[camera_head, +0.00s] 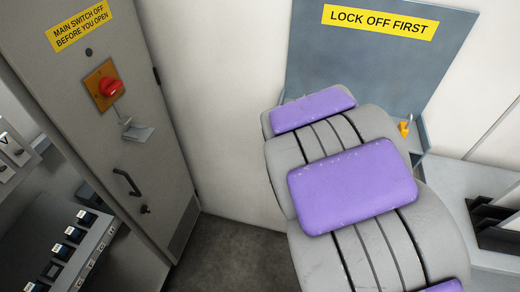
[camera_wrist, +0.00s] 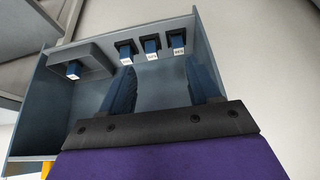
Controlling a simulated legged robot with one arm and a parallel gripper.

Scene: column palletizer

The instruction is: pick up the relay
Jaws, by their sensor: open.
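In the wrist view, several dark blue relays with white labels sit in a blue-grey box. Three stand in a row of black sockets at the back: a left one (camera_wrist: 127,51), a middle one (camera_wrist: 152,45) and a right one (camera_wrist: 178,44). Another relay (camera_wrist: 73,70) sits apart at the left in a grey block (camera_wrist: 92,58). The label text is too small to read surely. My gripper (camera_wrist: 160,68) is open, with its two blue fingers reaching into the box below the row and nothing visible between them. In the head view my arm hides the gripper.
A grey cabinet (camera_head: 150,180) with a red switch (camera_head: 110,87) stands left. More dark blue labelled blocks (camera_head: 65,250) sit lower left. A blue-grey panel (camera_head: 310,50) reads "LOCK OFF FIRST"; a yellow padlock (camera_head: 404,129) hangs nearby. A dark slotted rack (camera_head: 495,222) is at right.

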